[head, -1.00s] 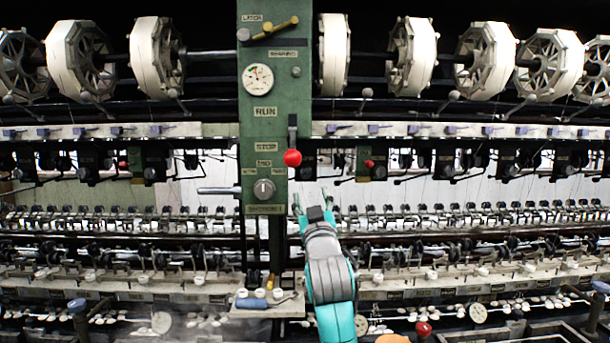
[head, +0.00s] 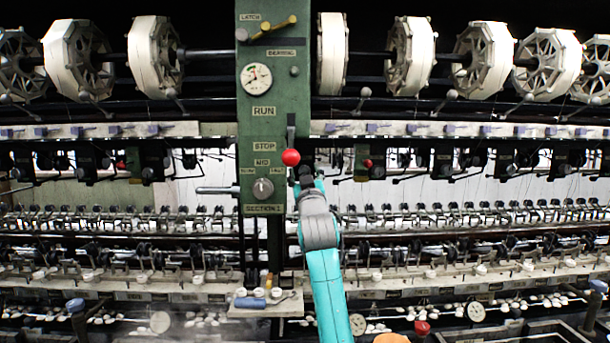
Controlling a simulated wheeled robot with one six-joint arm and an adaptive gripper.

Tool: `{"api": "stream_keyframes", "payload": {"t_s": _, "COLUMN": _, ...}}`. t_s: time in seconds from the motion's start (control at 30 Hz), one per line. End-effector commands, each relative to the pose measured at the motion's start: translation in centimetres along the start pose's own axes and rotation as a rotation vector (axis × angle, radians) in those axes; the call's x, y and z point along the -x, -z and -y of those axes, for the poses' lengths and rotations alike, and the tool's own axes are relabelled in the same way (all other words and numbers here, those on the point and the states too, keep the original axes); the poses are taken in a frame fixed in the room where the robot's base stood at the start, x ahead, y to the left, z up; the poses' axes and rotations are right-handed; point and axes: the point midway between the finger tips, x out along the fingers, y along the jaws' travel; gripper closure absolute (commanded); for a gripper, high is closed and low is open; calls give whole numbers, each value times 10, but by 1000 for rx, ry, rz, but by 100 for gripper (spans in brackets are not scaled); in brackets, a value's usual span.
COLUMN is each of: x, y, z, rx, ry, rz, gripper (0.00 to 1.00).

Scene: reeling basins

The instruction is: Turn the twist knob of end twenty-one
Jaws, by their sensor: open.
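A round metal twist knob (head: 263,188) sits low on the green control panel (head: 262,225), with small labels above and below it. I cannot read an end number twenty-one anywhere. My gripper (head: 304,178) is open and empty, reaching up and away from me to the right of this knob and just below the red ball (head: 291,157) of a lever. I cannot tell whether it touches the ball. Part of the gripper is hidden by my own wrist.
A metal handle (head: 217,190) sticks out left of the panel. A small shelf (head: 250,312) with a blue-handled tool stands below. White reels (head: 408,55) line the top. A row of dark units (head: 445,162) with threads runs behind my gripper.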

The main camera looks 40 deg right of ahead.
Motion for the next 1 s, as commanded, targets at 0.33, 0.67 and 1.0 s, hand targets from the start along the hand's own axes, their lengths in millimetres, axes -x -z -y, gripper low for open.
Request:
{"api": "stream_keyframes", "payload": {"t_s": 0.33, "x": 0, "y": 0, "z": 0, "rx": 0, "ry": 0, "rz": 0, "gripper": 87}}
{"api": "stream_keyframes", "payload": {"t_s": 0.67, "x": 0, "y": 0, "z": 0, "rx": 15, "ry": 6, "rz": 0, "gripper": 100}}
{"api": "stream_keyframes", "payload": {"t_s": 1.0, "x": 0, "y": 0, "z": -2, "rx": 177, "ry": 73, "rz": 1, "gripper": 100}}
